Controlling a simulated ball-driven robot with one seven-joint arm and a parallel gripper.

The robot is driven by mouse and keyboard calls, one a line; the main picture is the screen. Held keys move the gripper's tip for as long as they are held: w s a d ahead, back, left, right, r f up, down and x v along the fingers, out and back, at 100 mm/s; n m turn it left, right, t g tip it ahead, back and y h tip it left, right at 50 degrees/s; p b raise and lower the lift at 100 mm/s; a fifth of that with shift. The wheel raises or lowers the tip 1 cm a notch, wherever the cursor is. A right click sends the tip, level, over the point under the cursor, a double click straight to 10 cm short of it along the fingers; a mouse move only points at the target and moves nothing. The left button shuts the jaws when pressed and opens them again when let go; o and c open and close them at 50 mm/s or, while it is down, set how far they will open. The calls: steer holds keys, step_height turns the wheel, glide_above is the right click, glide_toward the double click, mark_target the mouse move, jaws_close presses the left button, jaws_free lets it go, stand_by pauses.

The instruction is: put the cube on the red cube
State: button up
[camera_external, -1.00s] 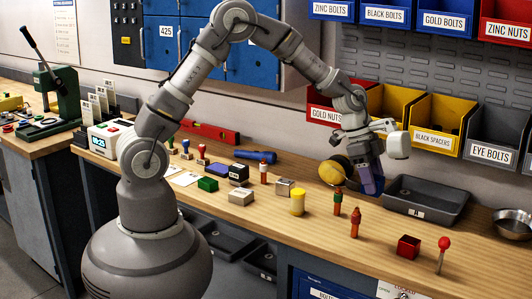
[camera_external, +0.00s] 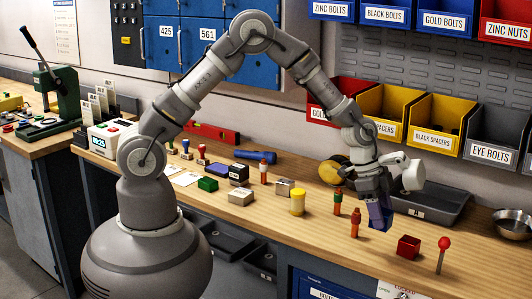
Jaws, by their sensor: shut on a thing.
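A small red cube (camera_external: 408,247) sits on the wooden bench towards the front right. My gripper (camera_external: 378,203) points down above the bench, up and to the left of the red cube. It is shut on a blue-purple cube (camera_external: 380,217), which hangs at its lower end. The held cube is apart from the red cube. The fingers partly cover the held cube, and their exact grip on it is too small to tell.
A red-topped pin (camera_external: 443,254) stands right of the red cube. A grey tray (camera_external: 445,208) lies behind, and a metal bowl (camera_external: 513,222) is at the far right.

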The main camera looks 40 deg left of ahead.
steer(key=w+d, duration=0.3)
steer(key=d, duration=0.1)
steer(key=w+d+f, duration=0.1)
steer(key=w+d, duration=0.1)
steer(key=shift+w+d, duration=0.3)
steer(key=shift+d, duration=0.1)
steer(key=shift+f+b, duration=0.7)
steer(key=shift+f, duration=1.1)
steer(key=o, duration=1.2)
steer(key=p+v, duration=0.2)
steer(key=v, duration=1)
steer(key=shift+r, duration=0.2)
